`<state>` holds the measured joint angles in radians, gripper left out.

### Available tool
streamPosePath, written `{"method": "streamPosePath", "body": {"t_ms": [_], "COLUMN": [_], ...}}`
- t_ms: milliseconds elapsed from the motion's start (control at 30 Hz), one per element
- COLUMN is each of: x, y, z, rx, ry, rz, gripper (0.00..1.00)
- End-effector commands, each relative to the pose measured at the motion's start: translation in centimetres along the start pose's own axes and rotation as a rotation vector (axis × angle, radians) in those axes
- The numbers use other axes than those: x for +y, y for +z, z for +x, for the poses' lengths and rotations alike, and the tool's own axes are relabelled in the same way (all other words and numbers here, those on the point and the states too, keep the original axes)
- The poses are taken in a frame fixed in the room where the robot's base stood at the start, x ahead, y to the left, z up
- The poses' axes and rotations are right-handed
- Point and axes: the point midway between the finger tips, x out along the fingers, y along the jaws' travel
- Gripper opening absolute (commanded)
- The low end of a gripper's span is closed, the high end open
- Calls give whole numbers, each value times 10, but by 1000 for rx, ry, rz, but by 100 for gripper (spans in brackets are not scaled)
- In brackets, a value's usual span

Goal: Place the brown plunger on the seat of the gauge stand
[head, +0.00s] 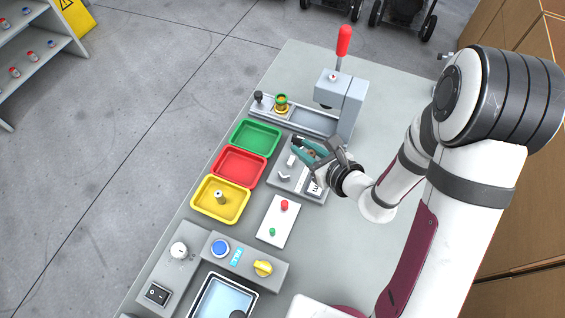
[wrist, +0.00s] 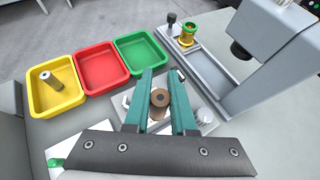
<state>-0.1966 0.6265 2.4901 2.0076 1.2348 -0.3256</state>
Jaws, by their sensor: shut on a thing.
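The brown plunger (wrist: 160,98) is a short cylinder with a dark hole in its top, held upright between the teal fingers of my gripper (wrist: 161,76) in the wrist view. In the head view my gripper (head: 303,148) is over the grey parts plate (head: 283,182), and the plunger is hard to make out there. The grey stand (head: 341,92) with a red-handled lever is at the back. The seat is apart from my gripper.
Green (head: 234,136), red (head: 217,166) and yellow (head: 196,206) trays line the left side. A grey cylinder (head: 220,197) stands in the yellow tray. A black knob (head: 259,97) is at the rail's left end. Control boxes are at the front. The table's right side is clear.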

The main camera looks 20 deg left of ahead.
Motion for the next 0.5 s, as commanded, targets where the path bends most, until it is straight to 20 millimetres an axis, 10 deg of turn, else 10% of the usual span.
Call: {"method": "streamPosePath", "body": {"t_ms": [500], "x": [38], "y": [-44], "z": [74], "rx": [-1], "ry": [-1], "rz": [0], "gripper": [0]}}
